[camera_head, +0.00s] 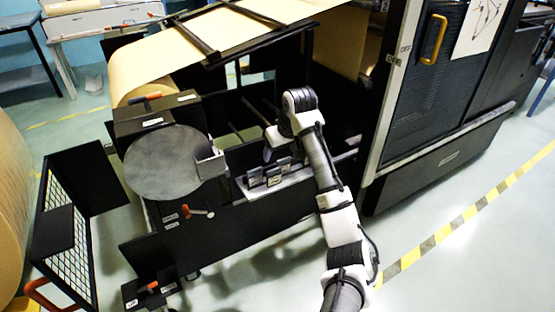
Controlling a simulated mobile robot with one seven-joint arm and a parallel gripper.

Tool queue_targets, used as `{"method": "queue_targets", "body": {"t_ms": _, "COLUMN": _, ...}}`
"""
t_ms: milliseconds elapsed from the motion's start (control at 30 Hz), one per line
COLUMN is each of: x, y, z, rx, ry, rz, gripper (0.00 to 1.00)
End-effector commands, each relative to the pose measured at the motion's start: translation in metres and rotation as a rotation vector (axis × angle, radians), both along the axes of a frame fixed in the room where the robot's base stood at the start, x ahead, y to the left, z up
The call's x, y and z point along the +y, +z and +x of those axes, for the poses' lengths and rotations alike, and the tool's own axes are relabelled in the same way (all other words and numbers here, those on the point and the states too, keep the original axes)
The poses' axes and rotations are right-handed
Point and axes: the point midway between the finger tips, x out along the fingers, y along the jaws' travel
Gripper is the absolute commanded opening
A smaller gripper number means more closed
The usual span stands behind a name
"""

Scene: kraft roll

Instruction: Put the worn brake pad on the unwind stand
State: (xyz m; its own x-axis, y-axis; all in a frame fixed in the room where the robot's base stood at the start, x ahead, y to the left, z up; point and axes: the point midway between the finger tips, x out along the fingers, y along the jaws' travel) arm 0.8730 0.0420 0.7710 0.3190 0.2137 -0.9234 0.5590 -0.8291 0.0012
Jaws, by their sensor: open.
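The unwind stand (270,225) is a black frame at the middle left, with a large grey brake disc (165,165) on its side. A grey bracket (210,163) sits at the disc's right edge. Several small dark pad-like blocks (274,177) stand on a light ledge (262,192) of the stand, right of the disc. I cannot tell which of them is the worn brake pad. My gripper (267,156) is above and just behind these blocks, pointing down. It is open and partly hidden by my wrist; I see nothing held in it.
Brown kraft paper (160,62) runs up from a roll over black bars above the stand. A mesh guard door (70,240) stands open at the left. A tall black cabinet (445,80) is at the right. The floor at the lower right is clear, with a yellow-black stripe.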

Motion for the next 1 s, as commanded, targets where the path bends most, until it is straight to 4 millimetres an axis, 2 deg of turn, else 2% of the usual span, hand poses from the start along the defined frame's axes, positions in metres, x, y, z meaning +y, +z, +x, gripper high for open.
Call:
{"method": "queue_targets", "body": {"t_ms": 100, "x": -0.003, "y": 0.014, "z": -0.004, "rx": -0.001, "ry": 0.0, "rz": 0.001, "gripper": 0.72}}
{"method": "queue_targets", "body": {"t_ms": 233, "x": -0.005, "y": 0.021, "z": -0.007, "rx": 0.0, "ry": 0.001, "rz": 0.0, "gripper": 0.72}}
{"method": "queue_targets", "body": {"t_ms": 1000, "x": -0.005, "y": 0.021, "z": -0.008, "rx": 0.001, "ry": 0.0, "rz": 0.0, "gripper": 0.72}}
